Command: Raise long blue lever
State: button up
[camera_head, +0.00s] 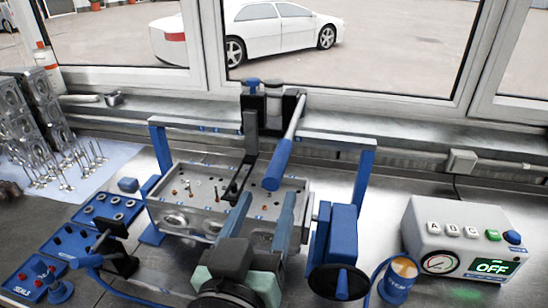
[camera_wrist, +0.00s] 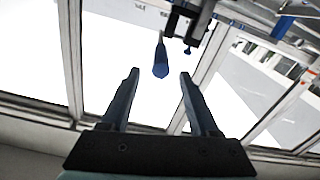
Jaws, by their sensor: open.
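The long blue lever (camera_head: 277,166) has a thick blue grip on a grey metal shaft, hanging from a dark clamp assembly on the frame's top bar. It slants down toward me over the engine block. In the wrist view the lever's blue end (camera_wrist: 160,65) lies just above the gap between my fingertips, near the middle. My gripper (camera_head: 266,197) is open and empty, with its two blue fingers pointing up toward the lever's lower end. I cannot tell the exact distance to the lever.
A blue frame (camera_head: 366,178) stands around the metal engine block (camera_head: 175,203). A control box (camera_head: 462,245) reading OFF stands at right, and a blue-handled device (camera_head: 342,235) beside my gripper. Blue trays (camera_head: 110,208) and loose valves (camera_head: 70,170) lie at left. Windows are behind.

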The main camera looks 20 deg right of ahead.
aim_at(279, 165)
jog(key=p+x, duration=0.2)
jog(key=x, duration=0.7)
jog(key=shift+w+d, duration=0.15)
jog(key=shift+w, duration=0.2)
grip_shut()
dwell(0.9)
